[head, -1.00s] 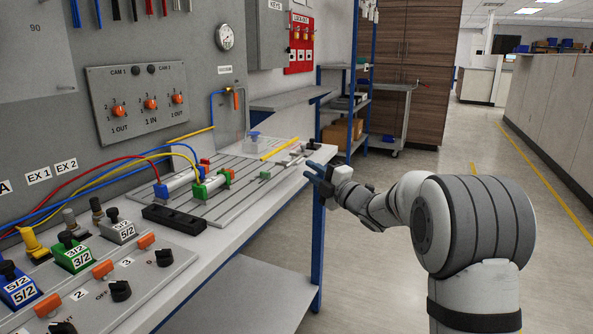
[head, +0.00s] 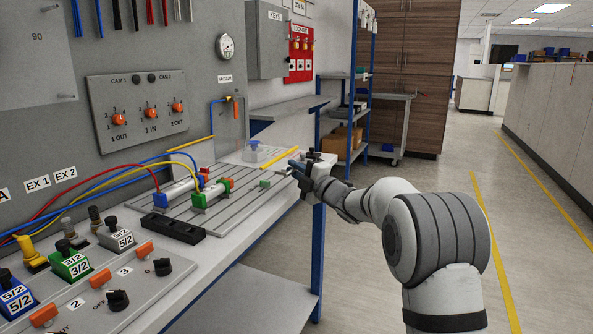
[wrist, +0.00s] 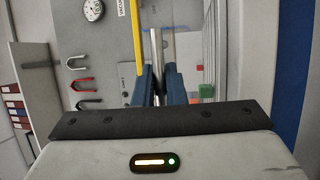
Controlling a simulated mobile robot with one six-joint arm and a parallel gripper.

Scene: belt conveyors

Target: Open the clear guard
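The clear guard is hard to make out. A yellow bar (head: 278,158) that may be its edge slants over the far part of the slotted bench plate. The yellow bar also shows in the wrist view (wrist: 137,42), left of my fingers. My gripper (head: 296,163) is at the bench's right edge, just right of the yellow bar. In the wrist view its two blue fingers (wrist: 160,85) stand apart. A silver rod (wrist: 157,50) shows beyond and between them; I cannot tell whether they touch it. They are not seen closed on anything.
Two cylinders with coloured ends (head: 212,192) and a black block (head: 173,226) lie nearer on the bench. A blue post (head: 317,245) supports the bench's right side. The aisle floor at right is clear.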

